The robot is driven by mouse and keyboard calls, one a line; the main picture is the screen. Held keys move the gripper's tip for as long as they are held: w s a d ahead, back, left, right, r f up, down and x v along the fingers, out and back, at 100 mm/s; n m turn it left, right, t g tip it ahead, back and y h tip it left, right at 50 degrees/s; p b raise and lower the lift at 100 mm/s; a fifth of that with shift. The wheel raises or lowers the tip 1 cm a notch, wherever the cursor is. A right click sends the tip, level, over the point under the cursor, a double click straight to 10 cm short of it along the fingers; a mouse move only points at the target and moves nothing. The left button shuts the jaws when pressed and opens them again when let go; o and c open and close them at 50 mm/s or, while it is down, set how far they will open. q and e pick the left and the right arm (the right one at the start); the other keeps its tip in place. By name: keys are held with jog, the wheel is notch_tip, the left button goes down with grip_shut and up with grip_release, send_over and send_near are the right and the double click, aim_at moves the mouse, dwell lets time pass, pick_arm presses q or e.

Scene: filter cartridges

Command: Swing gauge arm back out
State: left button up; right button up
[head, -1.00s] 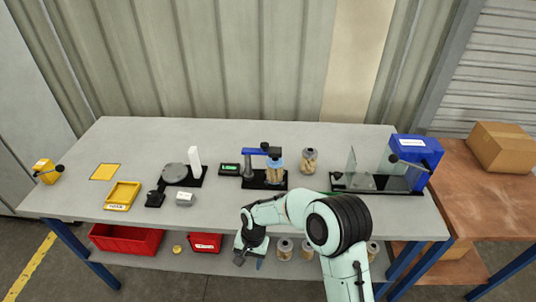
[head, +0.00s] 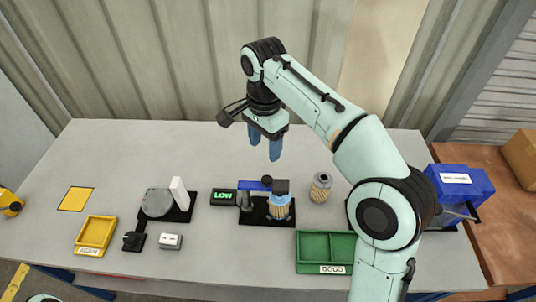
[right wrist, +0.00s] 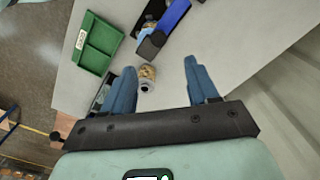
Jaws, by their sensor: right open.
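The gauge stands mid-table on a black base (head: 256,218), with a blue arm (head: 252,185) ending in a dark head (head: 280,186). The arm lies across, with its head over a tan pleated cartridge (head: 278,208) on the base. The blue arm also shows in the right wrist view (right wrist: 172,18). A display (head: 223,197) beside the gauge reads LOW in green. My right gripper (head: 265,145) is open and empty, fingers down, above the table's back edge behind the gauge; its spread fingers show in the right wrist view (right wrist: 163,86). My left gripper is out of view.
A second cartridge (head: 320,187) stands right of the gauge. A green tray (head: 298,252) lies in front of it. A scale-like disc (head: 158,202) with a white block (head: 180,193), a yellow tray (head: 112,233) and a blue machine (head: 460,183) are also on the table.

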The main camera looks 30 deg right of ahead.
aim_at(267, 179)
jog(key=f+b, duration=0.1)
jog(key=f, duration=0.4)
jog(key=f+b, duration=0.2)
jog(key=f, duration=0.4)
jog(key=shift+s+d+f, duration=0.15)
jog(key=shift+d, duration=0.05)
jog(key=shift+f, duration=0.5)
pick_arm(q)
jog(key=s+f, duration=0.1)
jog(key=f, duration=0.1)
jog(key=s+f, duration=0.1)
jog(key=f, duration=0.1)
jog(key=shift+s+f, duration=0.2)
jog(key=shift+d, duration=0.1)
pick_arm(e)
grip_shut()
